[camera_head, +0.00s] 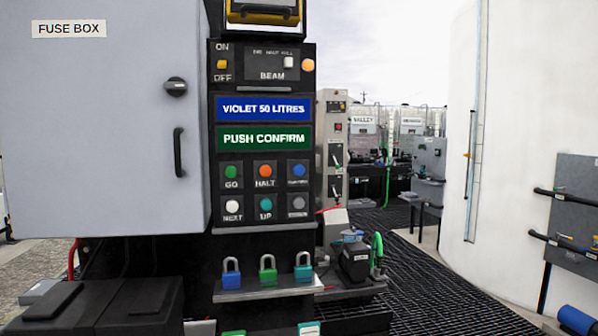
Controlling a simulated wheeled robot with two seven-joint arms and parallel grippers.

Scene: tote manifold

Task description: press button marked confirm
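A black control panel (264,257) stands in the middle, facing me. It holds two rows of round buttons. The top row has a green button (231,171) marked GO, an orange button (265,170) marked HALT and a blue button (298,170) whose label is too small to read surely. The lower row has a white button (232,206) marked NEXT, a teal button (265,203) marked UP and a grey button (298,203) with an unreadable label. Above, a green display (264,138) reads PUSH CONFIRM and a blue display (264,108) reads VIOLET 50 LITRES. Neither gripper is in view.
A grey fuse box (100,130) with a handle (178,152) stands left of the panel. Below the buttons, a shelf (262,292) bears blue, green and teal padlocks. A white tank (530,90) stands right. The dark grating floor (430,270) between looks clear.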

